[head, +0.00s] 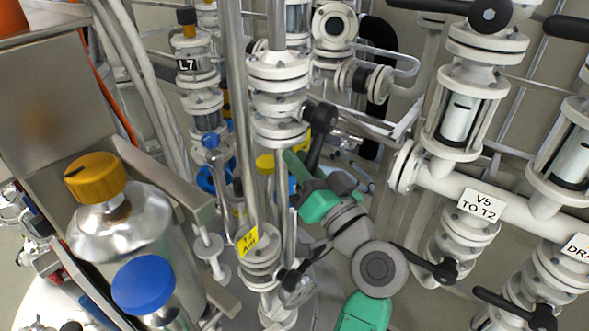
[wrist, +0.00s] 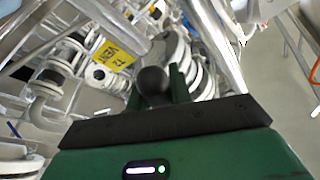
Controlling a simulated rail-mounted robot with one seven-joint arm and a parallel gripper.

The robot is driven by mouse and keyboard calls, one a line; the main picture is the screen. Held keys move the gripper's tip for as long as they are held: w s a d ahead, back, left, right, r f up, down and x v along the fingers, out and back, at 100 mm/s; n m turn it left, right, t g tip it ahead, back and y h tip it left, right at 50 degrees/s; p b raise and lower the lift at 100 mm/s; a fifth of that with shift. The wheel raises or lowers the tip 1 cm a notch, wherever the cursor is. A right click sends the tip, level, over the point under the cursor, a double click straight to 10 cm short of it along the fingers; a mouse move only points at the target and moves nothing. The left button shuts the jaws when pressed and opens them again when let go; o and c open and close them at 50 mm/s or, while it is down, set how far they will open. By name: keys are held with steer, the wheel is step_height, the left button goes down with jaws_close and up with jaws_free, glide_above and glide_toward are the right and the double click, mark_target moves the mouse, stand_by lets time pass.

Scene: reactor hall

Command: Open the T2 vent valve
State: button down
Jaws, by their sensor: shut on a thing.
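The T2 vent valve carries a yellow "T2 VENT" tag (wrist: 112,56) in the wrist view. Its dark round-ended handle (wrist: 153,79) sits between the green fingers of my gripper (wrist: 156,88), which is shut on it. In the head view my gripper (head: 297,166) reaches in from the lower right, among the pipes at the centre.
A vertical white flanged pipe (head: 278,100) stands just left of my gripper. A yellow "T2 AIR" tag (head: 247,241) hangs below it. The "V5 TO T2" label (head: 482,204) and black-levered valves are to the right. Metal bottles with a yellow cap (head: 95,178) and blue cap (head: 143,285) stand at left.

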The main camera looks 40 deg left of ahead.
steer(key=shift+f, duration=0.1)
steer(key=c, duration=1.3)
jaws_free()
steer(key=p+v, duration=0.1)
steer(key=v, duration=0.6)
steer(key=shift+s+d+p, duration=0.15)
steer(key=shift+d+p, duration=0.2)
steer(key=shift+p, duration=0.05)
